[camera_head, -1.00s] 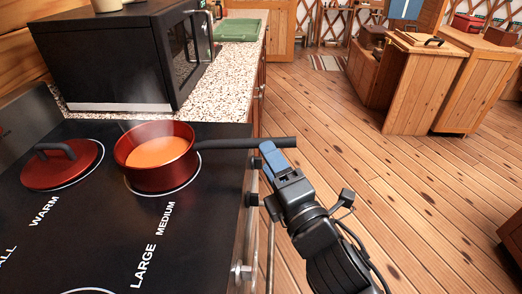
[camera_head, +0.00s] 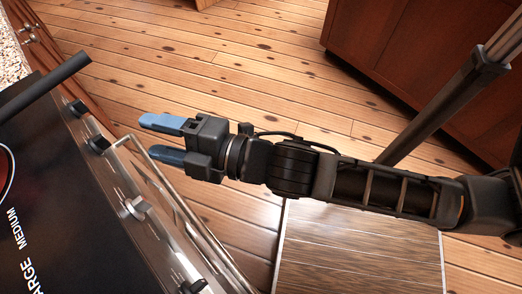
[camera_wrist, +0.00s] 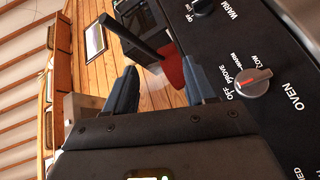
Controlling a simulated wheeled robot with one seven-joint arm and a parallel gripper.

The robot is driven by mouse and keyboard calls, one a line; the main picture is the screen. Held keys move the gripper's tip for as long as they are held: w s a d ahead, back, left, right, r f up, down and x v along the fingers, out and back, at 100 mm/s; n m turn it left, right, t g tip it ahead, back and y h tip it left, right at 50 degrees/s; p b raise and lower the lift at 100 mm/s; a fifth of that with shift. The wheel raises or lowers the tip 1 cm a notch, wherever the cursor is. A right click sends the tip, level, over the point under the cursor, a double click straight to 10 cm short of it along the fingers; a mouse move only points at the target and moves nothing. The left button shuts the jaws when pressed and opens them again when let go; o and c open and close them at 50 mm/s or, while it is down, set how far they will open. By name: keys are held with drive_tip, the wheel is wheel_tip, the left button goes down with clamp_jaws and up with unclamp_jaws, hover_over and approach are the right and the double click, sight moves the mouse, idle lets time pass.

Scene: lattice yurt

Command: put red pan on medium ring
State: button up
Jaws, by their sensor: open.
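The red pan's black handle (camera_head: 45,83) sticks out past the stove's front edge at the upper left of the head view. Only a sliver of the pan's red body may show at the left edge there. A white ring arc (camera_head: 10,185) curves beside the word MEDIUM. The wrist view shows the red pan (camera_wrist: 173,70) partly, with its handle (camera_wrist: 130,38) pointing up left. My gripper (camera_head: 155,138) is open and empty in front of the stove, apart from the handle. Its fingers also show in the wrist view (camera_wrist: 160,82), with the pan beyond them.
Knobs (camera_head: 132,208) and an oven rail (camera_head: 165,185) line the stove front (camera_head: 150,235), close to my fingertips. A wooden cabinet (camera_head: 430,60) stands at upper right. The wooden floor (camera_head: 230,70) beyond my gripper is clear.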

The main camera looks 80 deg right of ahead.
drive_tip(key=s+m+g+y, duration=0.1)
drive_tip(key=s+m+g, duration=0.2)
drive_tip(key=s+m, duration=1)
drive_tip(key=s, duration=0.7)
drive_tip(key=shift+f, duration=0.25)
